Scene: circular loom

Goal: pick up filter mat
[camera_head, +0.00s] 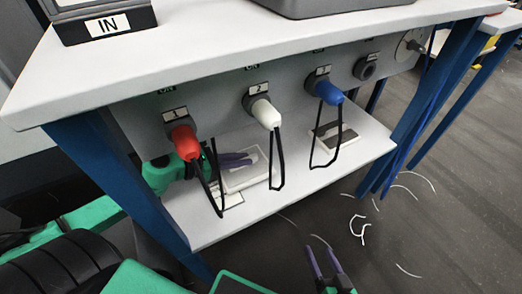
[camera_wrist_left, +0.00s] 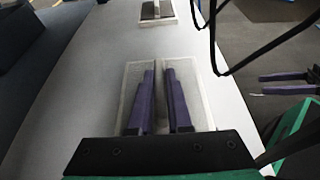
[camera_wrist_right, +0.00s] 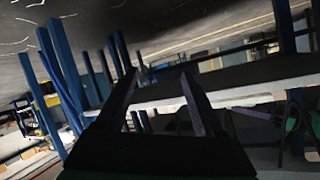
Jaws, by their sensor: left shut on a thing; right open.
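A pale, flat filter mat (camera_head: 240,181) lies in a shallow white-rimmed tray on the lower shelf, below the red and white handles. The tray also shows in the left wrist view (camera_wrist_left: 205,97). My left gripper (camera_head: 249,158) reaches in from the left under the tabletop. Its purple fingers (camera_wrist_left: 159,72) point down into the tray with a narrow gap between them, closed on the mat; the fingers hide the gripped part. My right gripper (camera_head: 321,252) is open and empty, low over the floor in front of the shelf; it also shows in the right wrist view (camera_wrist_right: 157,76).
Red (camera_head: 186,142), white (camera_head: 265,113) and blue (camera_head: 329,92) handles with hanging black loops line the panel above the shelf. A second tray (camera_head: 347,138) with dark and brown pieces lies further right. Blue legs (camera_head: 139,190) flank the shelf. White scraps (camera_head: 358,229) litter the floor.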

